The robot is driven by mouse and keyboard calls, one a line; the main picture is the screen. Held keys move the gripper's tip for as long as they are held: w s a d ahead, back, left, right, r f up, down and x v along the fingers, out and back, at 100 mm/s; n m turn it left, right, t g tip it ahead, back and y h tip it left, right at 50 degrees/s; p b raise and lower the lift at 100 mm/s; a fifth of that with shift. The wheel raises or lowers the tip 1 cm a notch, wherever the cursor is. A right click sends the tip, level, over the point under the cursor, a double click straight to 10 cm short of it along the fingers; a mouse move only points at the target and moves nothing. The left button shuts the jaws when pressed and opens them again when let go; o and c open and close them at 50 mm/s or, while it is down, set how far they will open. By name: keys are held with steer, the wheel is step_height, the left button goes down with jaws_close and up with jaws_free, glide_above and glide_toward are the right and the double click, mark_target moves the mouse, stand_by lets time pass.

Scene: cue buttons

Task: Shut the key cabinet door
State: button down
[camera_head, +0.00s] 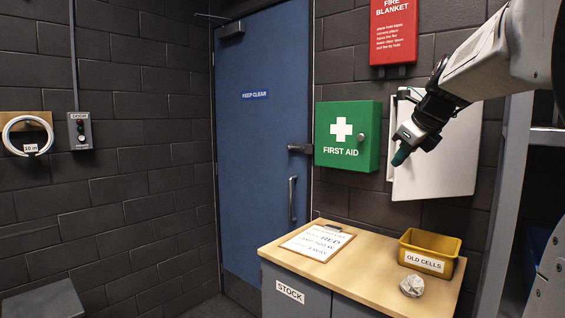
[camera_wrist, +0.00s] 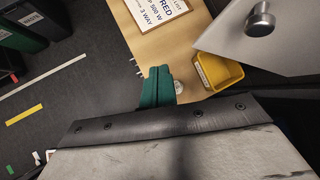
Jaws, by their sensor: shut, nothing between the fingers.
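The key cabinet is on the dark brick wall right of the first aid box. Its pale door (camera_head: 440,172) shows as a flat panel, with a strip of the cabinet frame (camera_head: 391,186) at its left; it looks ajar, but I cannot tell how far. In the wrist view the door (camera_wrist: 285,50) is at upper right with a round metal knob (camera_wrist: 260,19). My gripper (camera_head: 401,156) has teal fingertips, shut and empty, in front of the door's left part. In the wrist view the fingers (camera_wrist: 158,86) are apart from the panel. My arm hides the door's upper part.
A wooden-topped counter (camera_head: 340,270) stands below, with a clipboard (camera_head: 318,243), a yellow OLD CELLS bin (camera_head: 432,252) and a crumpled ball (camera_head: 412,286). The green first aid box (camera_head: 347,134) is left of the cabinet; a red fire blanket box (camera_head: 393,32) is above. A grey upright (camera_head: 503,200) stands right.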

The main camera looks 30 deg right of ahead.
mark_target(399, 173)
steer(key=d+r+m+t+h, duration=0.1)
steer(key=d+r+m, duration=0.2)
steer(key=d+m, duration=0.4)
steer(key=shift+n, duration=0.7)
steer(key=x, duration=0.6)
steer(key=d+x, duration=0.1)
steer(key=x, duration=0.2)
steer(key=shift+f, duration=0.3)
steer(key=shift+w+d, duration=0.1)
